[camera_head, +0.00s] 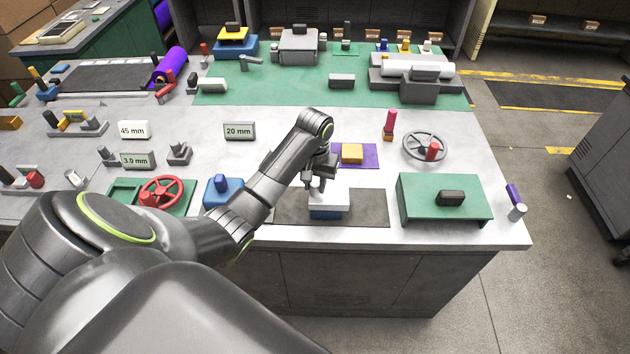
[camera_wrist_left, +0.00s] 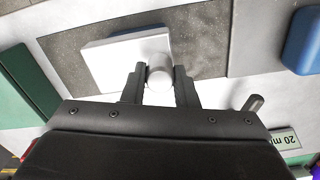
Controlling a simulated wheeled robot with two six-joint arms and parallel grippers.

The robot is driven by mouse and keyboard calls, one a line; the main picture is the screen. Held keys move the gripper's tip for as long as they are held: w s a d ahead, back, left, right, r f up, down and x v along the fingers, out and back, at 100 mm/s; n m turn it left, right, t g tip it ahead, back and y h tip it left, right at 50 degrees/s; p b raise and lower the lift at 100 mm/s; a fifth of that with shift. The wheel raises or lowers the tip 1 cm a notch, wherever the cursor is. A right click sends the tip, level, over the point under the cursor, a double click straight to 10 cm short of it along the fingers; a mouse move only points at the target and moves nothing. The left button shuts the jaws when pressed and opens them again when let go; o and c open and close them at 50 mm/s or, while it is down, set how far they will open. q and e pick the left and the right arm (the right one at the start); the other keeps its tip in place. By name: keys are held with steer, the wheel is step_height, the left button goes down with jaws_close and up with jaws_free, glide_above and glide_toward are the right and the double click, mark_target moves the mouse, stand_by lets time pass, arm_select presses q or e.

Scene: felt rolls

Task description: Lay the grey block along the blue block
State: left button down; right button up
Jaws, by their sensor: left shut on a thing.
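The grey block, a pale slab (camera_head: 335,202) with a round knob, is under my left gripper (camera_head: 318,186) near the front of the table. In the left wrist view the slab (camera_wrist_left: 108,62) shows its pale top, and the knob (camera_wrist_left: 159,76) is between the two fingers, which are shut on it. The blue block (camera_head: 328,215) shows below the slab's front edge, over a dark mat. The slab covers most of it. I cannot tell whether the two touch or a small gap remains. My right gripper is not in view.
The dark mat (camera_head: 372,210) has bare room on both sides. A green box (camera_head: 442,208) with a black handle stands to its right, a blue knobbed block (camera_head: 223,192) to its left. A yellow block (camera_head: 352,153) on a purple pad lies behind.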

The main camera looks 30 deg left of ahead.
arm_select(q)
steer(key=shift+f, duration=0.35)
stand_by(0.7)
steer(key=c, duration=1.1)
jaws_free()
steer(key=shift+o, duration=0.2)
steer(key=shift+s+f, duration=0.1)
